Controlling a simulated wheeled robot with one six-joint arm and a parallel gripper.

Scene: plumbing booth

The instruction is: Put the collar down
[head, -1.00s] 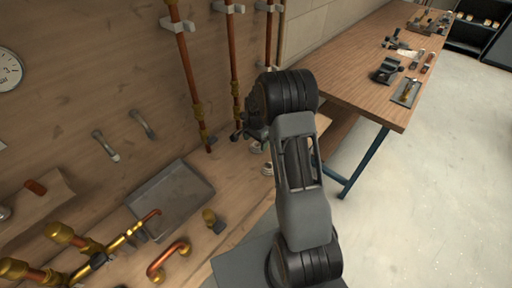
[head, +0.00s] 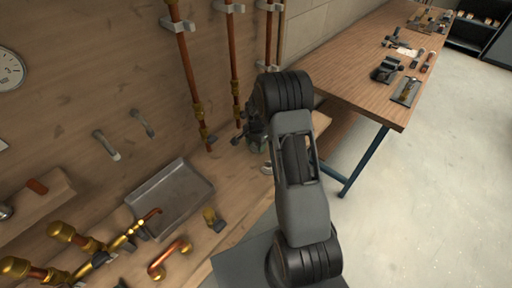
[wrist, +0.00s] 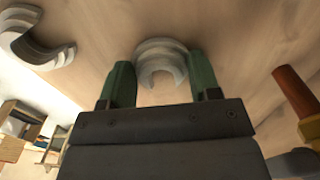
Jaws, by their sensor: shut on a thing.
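A pale grey, C-shaped collar (wrist: 160,62) sits between the green fingers of my gripper (wrist: 161,82) in the wrist view. The fingers are shut on it, one on each side, and its open side faces my wrist. Wooden board lies behind it; I cannot tell whether the collar touches the wood. In the head view my gripper (head: 256,142) is low near the wooden ledge, right of the copper pipes, partly hidden by my arm. The held collar cannot be made out there.
A second grey collar piece (wrist: 35,42) is at the upper left of the wrist view. A copper pipe (wrist: 296,92) with a brass fitting stands close on the right. A grey tray (head: 172,198) and brass fittings lie left along the ledge. A wooden workbench (head: 350,85) stands behind.

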